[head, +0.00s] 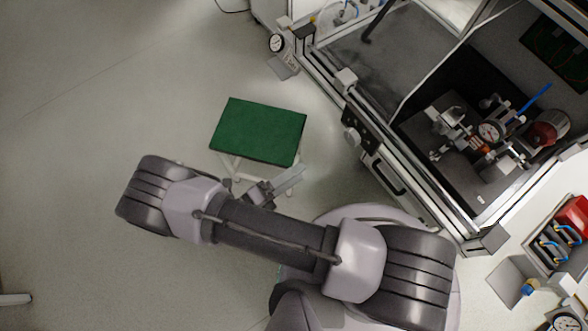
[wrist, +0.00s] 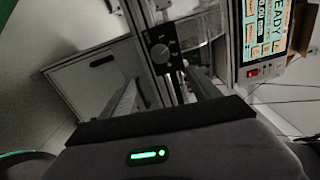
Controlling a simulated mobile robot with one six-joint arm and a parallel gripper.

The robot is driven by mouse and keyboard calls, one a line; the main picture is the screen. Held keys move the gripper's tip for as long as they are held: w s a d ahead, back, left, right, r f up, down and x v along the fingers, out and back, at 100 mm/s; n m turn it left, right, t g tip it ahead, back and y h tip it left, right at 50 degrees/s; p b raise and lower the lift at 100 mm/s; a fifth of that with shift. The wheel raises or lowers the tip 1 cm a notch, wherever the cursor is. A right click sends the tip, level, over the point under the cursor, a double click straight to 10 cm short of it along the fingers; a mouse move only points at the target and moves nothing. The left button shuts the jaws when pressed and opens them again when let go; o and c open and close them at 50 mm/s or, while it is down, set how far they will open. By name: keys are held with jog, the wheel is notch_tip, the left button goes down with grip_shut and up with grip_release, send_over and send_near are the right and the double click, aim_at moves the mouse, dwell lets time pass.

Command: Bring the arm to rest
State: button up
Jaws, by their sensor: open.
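My arm lies across the lower middle of the head view, folded close over my base. My gripper (head: 275,187) shows just beyond the arm, beside the near edge of the green-topped table. In the wrist view my gripper (wrist: 160,92) has its two fingers apart with nothing between them. The fingers point toward the front of the test machine. My wrist housing with a lit green bar fills the bottom of the wrist view.
A small green-topped table (head: 258,131) stands bare beyond my arm. The test machine (head: 395,185) with its fixture (head: 478,135) stands at the right. A lit screen (wrist: 268,32) shows in the wrist view.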

jog(key=d+r+n+g+y+b, duration=0.1)
jog(key=d+r+n+y, duration=0.2)
jog(key=r+n+y, duration=0.2)
jog(key=s+d+r+n+g+y+b, duration=0.1)
jog(key=d+r+n+y, duration=0.3)
jog(key=r+n, duration=0.7)
jog(key=s+d+r+n+g+y+b, duration=0.1)
jog(key=r+n+y, duration=0.6)
jog(key=r, duration=0.7)
jog(key=d+n+g+b, duration=0.1)
jog(key=d+n, duration=0.1)
jog(key=shift+d+r+g+y, duration=0.3)
jog(key=shift+d+r+g, duration=0.05)
jog(key=shift+d+g, duration=0.05)
